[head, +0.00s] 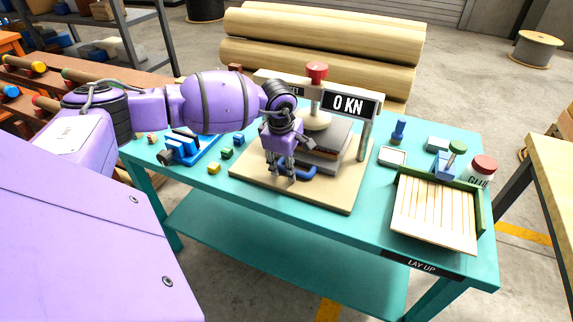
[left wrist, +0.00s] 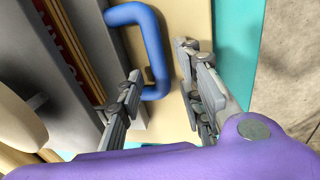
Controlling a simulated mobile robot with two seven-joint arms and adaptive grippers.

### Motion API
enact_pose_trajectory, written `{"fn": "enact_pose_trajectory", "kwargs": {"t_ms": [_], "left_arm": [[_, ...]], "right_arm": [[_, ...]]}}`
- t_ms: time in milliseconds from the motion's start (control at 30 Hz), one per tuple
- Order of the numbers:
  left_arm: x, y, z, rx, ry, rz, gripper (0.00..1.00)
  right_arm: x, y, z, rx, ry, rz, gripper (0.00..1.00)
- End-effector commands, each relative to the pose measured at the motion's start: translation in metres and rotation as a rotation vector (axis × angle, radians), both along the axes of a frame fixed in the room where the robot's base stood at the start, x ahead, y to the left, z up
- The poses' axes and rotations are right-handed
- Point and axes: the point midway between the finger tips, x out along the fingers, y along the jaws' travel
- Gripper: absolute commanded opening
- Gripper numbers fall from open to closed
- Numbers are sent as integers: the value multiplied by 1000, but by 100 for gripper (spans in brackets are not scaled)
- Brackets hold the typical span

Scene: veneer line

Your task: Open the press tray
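The press (head: 365,135) stands on a beige base on the teal table, with a red knob on top and a sign reading 0 KN. Its dark grey press tray (head: 326,161) sits under the round press plate, with a blue handle (head: 305,173) at the front. The blue handle (left wrist: 153,38) also shows in the left wrist view. My left gripper (head: 283,177) is in front of the tray, beside the handle. In the left wrist view my left gripper (left wrist: 160,62) has its fingers apart, with the handle between them; I see no grip on it. My right gripper is not in view.
A wooden slatted panel in a green-edged frame (head: 434,217), a glue jar (head: 482,170) and a white dish (head: 393,156) are on the right of the table. Small coloured blocks (head: 226,154) and a blue clamp-like tool (head: 181,146) are on the left. Logs (head: 320,55) lie behind.

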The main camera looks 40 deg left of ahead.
Motion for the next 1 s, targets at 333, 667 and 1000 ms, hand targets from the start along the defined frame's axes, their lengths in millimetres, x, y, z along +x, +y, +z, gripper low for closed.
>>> {"fn": "enact_pose_trajectory", "kwargs": {"t_ms": [333, 667, 1000], "left_arm": [[0, 0, -5, -1, 1, 0, 31], [0, 0, -5, -1, 1, 0, 0], [-2, -1, -4, -1, 1, 0, 0]], "right_arm": [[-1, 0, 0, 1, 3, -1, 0], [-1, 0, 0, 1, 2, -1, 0], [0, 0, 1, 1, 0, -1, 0]]}}
